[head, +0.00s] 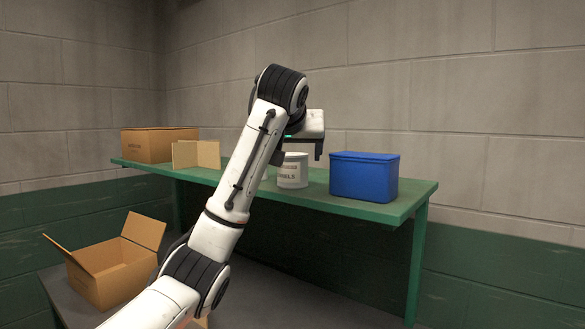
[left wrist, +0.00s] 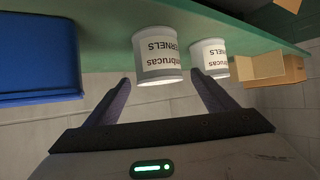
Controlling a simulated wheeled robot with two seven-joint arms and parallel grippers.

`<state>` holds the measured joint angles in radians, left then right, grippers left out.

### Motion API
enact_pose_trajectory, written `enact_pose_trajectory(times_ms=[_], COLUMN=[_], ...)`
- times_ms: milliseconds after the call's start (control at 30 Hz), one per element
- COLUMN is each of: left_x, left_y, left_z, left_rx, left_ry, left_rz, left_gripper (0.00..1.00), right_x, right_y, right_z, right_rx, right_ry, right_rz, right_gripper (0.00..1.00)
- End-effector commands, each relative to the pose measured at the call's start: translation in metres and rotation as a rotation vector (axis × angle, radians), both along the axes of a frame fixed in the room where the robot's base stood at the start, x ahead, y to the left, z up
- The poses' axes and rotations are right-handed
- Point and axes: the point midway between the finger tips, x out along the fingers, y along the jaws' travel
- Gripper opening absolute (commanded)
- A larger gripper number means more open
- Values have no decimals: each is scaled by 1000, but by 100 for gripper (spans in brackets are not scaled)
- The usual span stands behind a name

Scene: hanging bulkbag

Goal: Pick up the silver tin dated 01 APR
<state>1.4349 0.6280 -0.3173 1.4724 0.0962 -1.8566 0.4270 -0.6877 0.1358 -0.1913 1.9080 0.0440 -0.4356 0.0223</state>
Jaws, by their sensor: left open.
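A pale, silvery-white tin (head: 293,172) with dark lettering stands on the green shelf (head: 400,200), left of the blue bin. In the left wrist view, which is upside down, this tin (left wrist: 157,55) reads "KERNELS". A second similar tin (left wrist: 209,58) stands beside it; in the head view my left arm mostly hides that one. No date is readable on either tin. My left gripper (head: 299,155) is open and empty, close to the nearer tin. In the left wrist view its fingertips (left wrist: 160,82) are on either side of that tin's image. My right gripper is not in view.
A blue bin (head: 364,177) stands close right of the tins. An open carton (head: 113,275) sits on a lower dark surface. A block wall is behind.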

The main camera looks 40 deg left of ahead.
Motion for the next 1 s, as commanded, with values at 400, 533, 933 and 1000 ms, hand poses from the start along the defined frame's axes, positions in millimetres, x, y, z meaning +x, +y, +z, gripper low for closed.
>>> enact_pose_trajectory(times_ms=[400, 533, 933, 1000], left_x=[15, 15, 15, 15], left_y=[12, 12, 12, 12], left_z=[-10, -10, -9, -7], left_rx=[0, 0, 1, 0], left_ry=[0, 0, -3, -4], left_rz=[-1, -1, 0, -1], left_gripper=[78, 59, 28, 28], right_x=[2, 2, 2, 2], right_y=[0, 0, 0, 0], right_z=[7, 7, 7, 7], right_rx=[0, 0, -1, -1], right_ry=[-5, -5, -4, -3], right_rz=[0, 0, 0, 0], right_gripper=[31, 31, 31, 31])
